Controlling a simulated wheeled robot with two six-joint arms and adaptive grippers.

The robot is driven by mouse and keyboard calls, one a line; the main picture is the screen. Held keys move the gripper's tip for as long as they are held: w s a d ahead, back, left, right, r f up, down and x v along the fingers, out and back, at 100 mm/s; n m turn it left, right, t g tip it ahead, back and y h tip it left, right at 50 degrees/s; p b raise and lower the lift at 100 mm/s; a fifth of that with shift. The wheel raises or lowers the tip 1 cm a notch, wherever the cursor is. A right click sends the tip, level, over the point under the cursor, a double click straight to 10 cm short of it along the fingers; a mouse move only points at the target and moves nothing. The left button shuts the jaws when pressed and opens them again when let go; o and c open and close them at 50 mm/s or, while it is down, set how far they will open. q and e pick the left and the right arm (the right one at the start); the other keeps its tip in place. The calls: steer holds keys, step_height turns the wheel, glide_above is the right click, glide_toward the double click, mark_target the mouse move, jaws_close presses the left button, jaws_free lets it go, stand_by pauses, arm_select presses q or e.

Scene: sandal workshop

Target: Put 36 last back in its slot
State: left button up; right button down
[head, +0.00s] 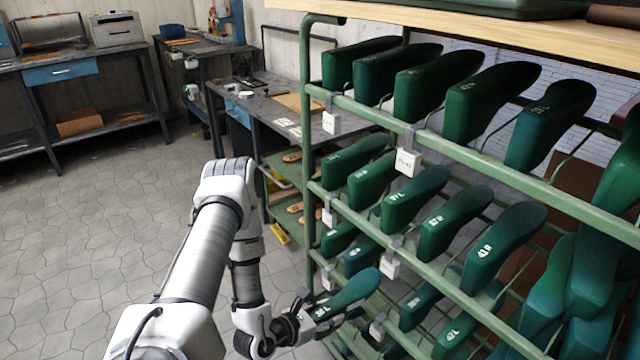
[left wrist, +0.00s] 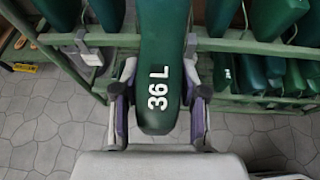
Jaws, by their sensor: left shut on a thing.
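The green shoe last marked "36 L" (left wrist: 160,65) fills the middle of the left wrist view. It also shows in the head view (head: 347,293), at the lower left of the rack. My left gripper (left wrist: 158,100) is shut on its end, one finger on each side; in the head view the gripper (head: 309,318) is at the rack's front left. The last points away from me toward the rack. The green rack (head: 311,130) holds rows of other green lasts. Whether the held last touches the rack, I cannot tell. My right gripper is not seen.
Lasts stand close together on the rack, such as one marked "41 R" (head: 489,250). White tags (head: 408,162) hang on the rails. A workbench (head: 275,115) stands behind the rack. The tiled floor (head: 90,220) at left is clear.

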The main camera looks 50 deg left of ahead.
mark_target(359, 293)
arm_select(q)
steer(key=shift+w+d+b, duration=0.15)
steer(key=shift+w+b, duration=0.3)
steer(key=shift+w, duration=1.2)
steer(key=shift+w+d+b, duration=0.15)
steer(key=shift+w+b, duration=0.35)
steer(key=shift+w, duration=1.1)
steer(key=shift+w+d+b, duration=0.15)
steer(key=shift+w+b, duration=0.3)
steer(key=shift+w, duration=1.2)
steer(key=w+f+b, duration=0.1)
steer(key=w+b, duration=0.4)
steer(key=w, duration=0.6)
steer(key=shift+d+f+b, duration=0.3)
steer(key=shift+d+f, duration=0.05)
steer(key=shift+d, duration=0.05)
steer(key=shift+f, duration=0.25)
steer(key=o, duration=1.3)
steer(key=shift+o, duration=0.2)
steer(key=shift+s, duration=0.1)
